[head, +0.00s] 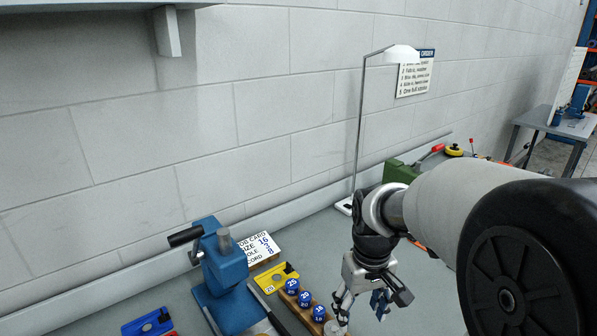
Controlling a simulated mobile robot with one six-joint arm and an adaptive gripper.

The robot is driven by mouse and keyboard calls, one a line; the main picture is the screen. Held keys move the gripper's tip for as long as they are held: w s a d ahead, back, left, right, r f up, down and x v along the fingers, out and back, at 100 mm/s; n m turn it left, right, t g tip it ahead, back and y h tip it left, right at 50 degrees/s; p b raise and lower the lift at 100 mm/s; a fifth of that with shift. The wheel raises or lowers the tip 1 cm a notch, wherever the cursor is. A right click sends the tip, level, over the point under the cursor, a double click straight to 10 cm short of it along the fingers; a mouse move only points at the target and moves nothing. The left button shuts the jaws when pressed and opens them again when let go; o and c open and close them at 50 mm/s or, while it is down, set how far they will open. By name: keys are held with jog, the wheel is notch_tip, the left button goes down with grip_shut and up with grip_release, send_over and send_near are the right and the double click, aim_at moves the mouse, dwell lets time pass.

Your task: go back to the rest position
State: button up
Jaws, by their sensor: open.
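My gripper (360,304) hangs from my arm at the lower right of the middle in the head view, fingers pointing down over the bench. Its fingers are apart, and I see nothing held between them. It is just right of a wooden block (299,311) that holds several blue-topped round pieces with white numbers. A small pale round item (333,327) shows by the fingertips at the bottom edge; I cannot tell whether they touch it.
A blue bench tool with a black handle (226,265) stands left of the block. A job card (259,248), a yellow item (275,277) and a blue item (147,322) lie nearby. A tall lamp (361,120) rises behind my gripper. A green machine (405,173) is at the back right.

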jog(key=s+r+m+t, duration=0.1)
jog(key=s+r, duration=0.3)
jog(key=s, duration=0.6)
jog(key=s+r+m+t, duration=0.1)
jog(key=s+r+t, duration=0.2)
jog(key=s, duration=0.7)
jog(key=shift+r+m, duration=0.4)
jog(key=shift+r, duration=0.4)
jog(key=shift+d, duration=0.15)
